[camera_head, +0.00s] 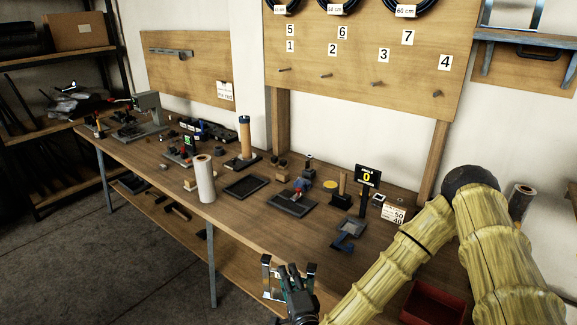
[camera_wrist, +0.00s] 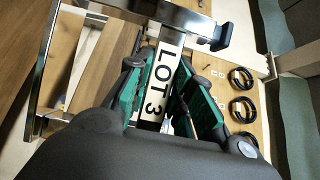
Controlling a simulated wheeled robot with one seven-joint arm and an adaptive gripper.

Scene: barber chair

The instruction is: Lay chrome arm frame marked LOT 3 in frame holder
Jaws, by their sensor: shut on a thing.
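The chrome arm frame (camera_head: 266,263) is in my gripper (camera_head: 290,276) at the bottom of the head view, just off the bench's front edge. In the wrist view, my green-padded fingers (camera_wrist: 163,85) are shut on the frame's middle part, around a white label reading LOT 3. The frame's shiny bars (camera_wrist: 42,72) reach up the left and across the top, and a black end piece (camera_wrist: 222,38) shows there. I cannot tell for certain which fixture is the frame holder. A blue-grey fixture (camera_head: 350,230) lies on the bench beyond my gripper.
The wooden bench (camera_head: 235,220) carries dark trays (camera_head: 246,186), a white roll (camera_head: 203,180), a small black display (camera_head: 368,176) and other tools. A red bin (camera_head: 435,304) is beside my arm. A bracketed shelf (camera_head: 525,40) at upper right holds another chrome piece. Open floor lies left.

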